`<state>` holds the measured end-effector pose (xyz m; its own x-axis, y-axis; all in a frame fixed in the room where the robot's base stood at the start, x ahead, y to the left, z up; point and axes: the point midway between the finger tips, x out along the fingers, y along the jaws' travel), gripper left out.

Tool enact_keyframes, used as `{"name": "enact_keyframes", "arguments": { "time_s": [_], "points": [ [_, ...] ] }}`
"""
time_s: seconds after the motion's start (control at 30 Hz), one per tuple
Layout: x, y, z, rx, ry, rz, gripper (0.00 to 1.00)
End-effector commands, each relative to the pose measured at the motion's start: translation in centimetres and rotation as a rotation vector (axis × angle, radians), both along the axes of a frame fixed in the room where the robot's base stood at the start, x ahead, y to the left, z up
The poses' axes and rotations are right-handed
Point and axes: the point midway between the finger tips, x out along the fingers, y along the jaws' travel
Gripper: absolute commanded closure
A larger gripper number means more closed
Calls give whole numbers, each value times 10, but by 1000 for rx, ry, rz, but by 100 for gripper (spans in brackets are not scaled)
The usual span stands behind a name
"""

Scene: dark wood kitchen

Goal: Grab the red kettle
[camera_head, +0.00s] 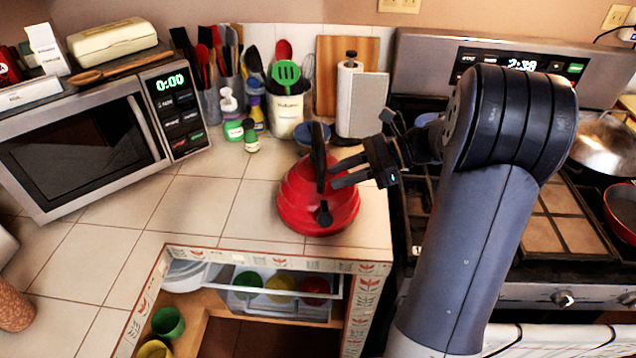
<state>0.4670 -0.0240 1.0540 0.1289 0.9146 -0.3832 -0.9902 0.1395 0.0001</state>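The red kettle (298,205) stands upright on the tiled counter, near its right front edge beside the stove. Its black handle (318,155) rises above the body, and a short dark spout or knob (324,214) faces the front. My gripper (334,174) comes in from the right at the upper right of the kettle. Its two dark fingers point left at the handle, with a gap between them. The fingertips are close to the handle; I cannot tell whether they touch it. Nothing shows between the fingers.
A microwave (80,150) stands at the left. Bottles (250,135), a utensil crock (286,115) and a paper towel holder (360,105) stand behind the kettle. The stove (560,220) with pans is at the right. Counter left of the kettle is clear.

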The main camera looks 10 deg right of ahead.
Motion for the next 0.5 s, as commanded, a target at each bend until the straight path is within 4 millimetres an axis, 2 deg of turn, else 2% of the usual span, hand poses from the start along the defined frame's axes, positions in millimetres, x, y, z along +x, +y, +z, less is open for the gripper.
{"name": "enact_keyframes", "arguments": {
  "time_s": [0.2, 0.3, 0.5],
  "points": [
    [3, 30, -16, 2, 3, 4, 71],
    [4, 39, -20, 1, 1, 4, 71],
    [4, 41, -23, -1, 4, 1, 71]
  ]
}}
